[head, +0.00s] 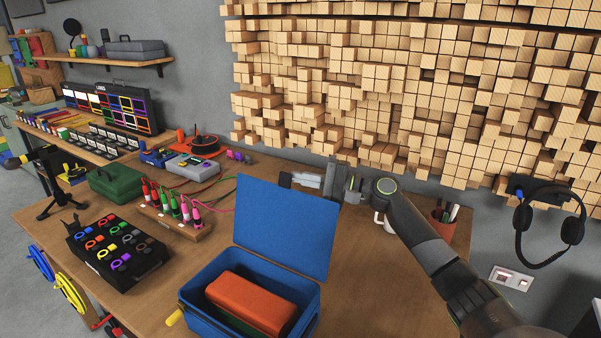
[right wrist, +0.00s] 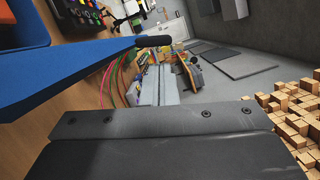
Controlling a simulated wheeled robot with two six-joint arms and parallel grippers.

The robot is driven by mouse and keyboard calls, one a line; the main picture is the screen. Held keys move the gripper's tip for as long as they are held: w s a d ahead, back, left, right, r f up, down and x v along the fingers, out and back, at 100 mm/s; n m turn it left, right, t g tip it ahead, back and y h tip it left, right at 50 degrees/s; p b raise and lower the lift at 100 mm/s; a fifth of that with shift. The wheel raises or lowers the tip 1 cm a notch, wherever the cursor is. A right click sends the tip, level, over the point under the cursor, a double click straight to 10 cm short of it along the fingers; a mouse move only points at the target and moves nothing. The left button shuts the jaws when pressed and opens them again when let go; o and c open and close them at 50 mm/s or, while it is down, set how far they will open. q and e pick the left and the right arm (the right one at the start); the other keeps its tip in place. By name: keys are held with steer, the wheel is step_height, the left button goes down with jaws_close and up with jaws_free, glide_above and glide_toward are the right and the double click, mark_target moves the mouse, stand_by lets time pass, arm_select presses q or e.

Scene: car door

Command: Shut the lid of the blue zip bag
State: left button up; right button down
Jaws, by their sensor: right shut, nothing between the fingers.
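The blue zip bag (head: 196,300) stands on the wooden table at the bottom centre of the head view. Its blue lid (head: 285,225) is open and stands nearly upright at the back. An orange block (head: 250,305) lies inside the bag, with something dark green beside it. My right gripper (head: 286,180) is shut and empty behind the lid, near its upper edge. In the right wrist view, my fingers (right wrist: 160,85) point away beside the lid (right wrist: 75,75), seen edge-on. I cannot tell if they touch it.
A board of coloured plugs (head: 175,210) with cables stands left of the lid. A black tray of coloured rings (head: 115,250) and a green case (head: 115,183) are further left. A white mug (head: 385,222) and a pen pot (head: 444,217) stand behind my right arm. Table right of the bag is clear.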

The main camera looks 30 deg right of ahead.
arm_select(q)
steer(key=shift+s+r, duration=0.35)
arm_select(e)
steer(key=shift+s+a+r, duration=0.15)
steer(key=shift+s+a, duration=0.15)
steer(key=shift+a, duration=0.25)
steer(key=shift+r, duration=0.1)
